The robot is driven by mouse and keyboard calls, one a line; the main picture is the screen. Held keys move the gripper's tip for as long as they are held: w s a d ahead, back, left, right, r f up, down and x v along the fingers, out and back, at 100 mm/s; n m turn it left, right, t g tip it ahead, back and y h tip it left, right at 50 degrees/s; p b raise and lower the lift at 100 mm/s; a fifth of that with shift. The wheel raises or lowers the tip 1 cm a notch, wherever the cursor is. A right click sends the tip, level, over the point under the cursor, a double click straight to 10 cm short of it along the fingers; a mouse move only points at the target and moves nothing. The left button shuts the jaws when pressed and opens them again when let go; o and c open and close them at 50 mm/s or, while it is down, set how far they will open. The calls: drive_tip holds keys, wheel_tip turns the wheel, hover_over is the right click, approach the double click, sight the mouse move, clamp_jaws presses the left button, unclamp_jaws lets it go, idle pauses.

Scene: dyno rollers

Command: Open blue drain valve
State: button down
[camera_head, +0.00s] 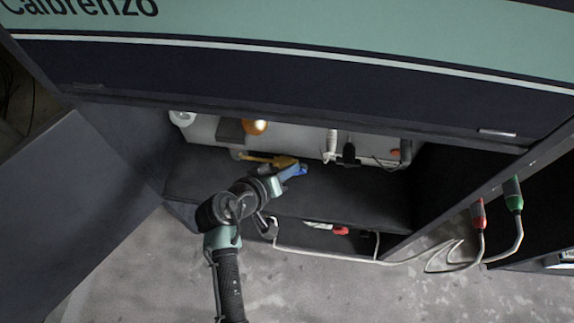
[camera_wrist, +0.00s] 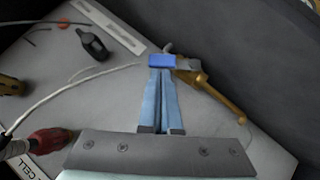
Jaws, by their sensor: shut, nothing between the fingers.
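The blue drain valve handle (camera_wrist: 161,61) is a small bright blue block on a yellow-brass fitting (camera_wrist: 200,80) in the wrist view. In the head view the blue handle (camera_head: 301,169) shows at the end of my arm, beside the yellow fitting (camera_head: 258,159). My gripper (camera_wrist: 161,74) has its two long pale-blue fingers together, with nothing between them. The tips are right at the near side of the blue handle; I cannot tell whether they touch it. In the head view my gripper (camera_head: 288,172) reaches into the cabinet, and the fingers partly hide the valve area.
A white tank (camera_head: 290,137) with an orange cap (camera_head: 254,127) stands behind the valve. A black connector (camera_wrist: 92,43) and a red plug (camera_wrist: 50,140) lie to the left in the wrist view. Red (camera_head: 478,213) and green (camera_head: 513,195) plugs with cables are at the right. The cabinet overhangs above.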

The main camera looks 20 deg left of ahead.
drive_tip(key=d+p, duration=0.1)
drive_tip(key=m+y+p, duration=0.1)
drive_tip(key=shift+w+d+g+p, duration=0.15)
drive_tip(key=shift+d+g+p, duration=0.15)
drive_tip(key=shift+d, duration=0.05)
drive_tip(key=shift+w+d+f+y, duration=0.1)
drive_tip(key=shift+d+f+y, duration=0.05)
drive_tip(key=shift+f+y, duration=0.2)
drive_tip(key=w+r+p+v, duration=0.2)
drive_tip(key=p+v, duration=0.5)
drive_tip(key=v, duration=0.6)
drive_tip(key=shift+a, duration=0.4)
